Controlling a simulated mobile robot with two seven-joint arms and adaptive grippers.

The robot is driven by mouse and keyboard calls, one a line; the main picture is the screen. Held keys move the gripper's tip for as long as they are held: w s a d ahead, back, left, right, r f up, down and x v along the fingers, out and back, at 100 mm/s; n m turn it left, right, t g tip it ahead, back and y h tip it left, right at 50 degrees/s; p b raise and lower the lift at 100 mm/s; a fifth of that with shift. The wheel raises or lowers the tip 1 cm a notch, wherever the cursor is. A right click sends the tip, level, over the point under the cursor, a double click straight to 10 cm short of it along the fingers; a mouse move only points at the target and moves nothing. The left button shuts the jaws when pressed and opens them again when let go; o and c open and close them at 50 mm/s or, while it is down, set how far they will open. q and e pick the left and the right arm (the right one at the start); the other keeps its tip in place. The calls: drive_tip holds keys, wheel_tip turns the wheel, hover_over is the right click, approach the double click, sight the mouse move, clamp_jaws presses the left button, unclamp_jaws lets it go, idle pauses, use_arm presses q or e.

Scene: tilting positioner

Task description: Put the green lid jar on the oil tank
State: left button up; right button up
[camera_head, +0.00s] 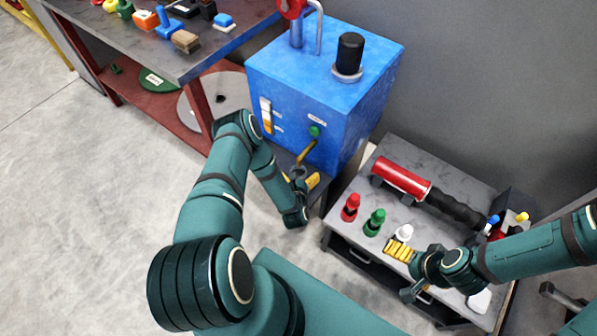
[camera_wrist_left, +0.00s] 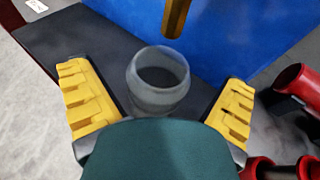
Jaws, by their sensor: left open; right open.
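The green lid jar (camera_head: 375,222) stands upright on the grey cabinet top, between a red lid jar (camera_head: 350,207) and a white lid jar (camera_head: 404,233). The blue oil tank (camera_head: 290,75) stands behind, with a black cap on top and a brass spout low on its front. My left gripper (camera_head: 303,180) is open below the spout. In the left wrist view its yellow pads (camera_wrist_left: 160,105) stand either side of a grey open cup (camera_wrist_left: 158,95), apart from it. My right gripper (camera_head: 408,272) is open, with its yellow pad just in front of the white lid jar.
A red and black tool (camera_head: 402,176) lies across the back of the cabinet top (camera_head: 350,235). Small blue and yellow items (camera_head: 520,218) stand at its right end. A workbench (camera_head: 130,35) with several small parts is at upper left. The tank top is clear around its cap and red valve.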

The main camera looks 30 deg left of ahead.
use_arm(q)
drive_tip(key=p+v, duration=0.2)
drive_tip(key=v, duration=0.8)
drive_tip(key=w+d+r+m+g+h, duration=0.1)
drive_tip(key=d+r+m+g+h, duration=0.25)
drive_tip(key=m, duration=0.65)
drive_tip(key=w+d+r+m+h, duration=0.25)
drive_tip(key=d+m+h, duration=0.3)
drive_tip(key=m, duration=0.55)
drive_tip(key=s+d+r+m+g+h, duration=0.1)
drive_tip(key=s+d+r+m+g, duration=0.3)
drive_tip(key=m, duration=0.5)
drive_tip(key=s+d+r+m+g, duration=0.3)
drive_tip(key=s+r+m, duration=0.3)
drive_tip(key=m, duration=0.4)
drive_tip(key=shift+s+d+g+h, duration=0.35)
drive_tip(key=shift+s+d+h, duration=0.1)
drive_tip(key=shift+s, duration=0.4)
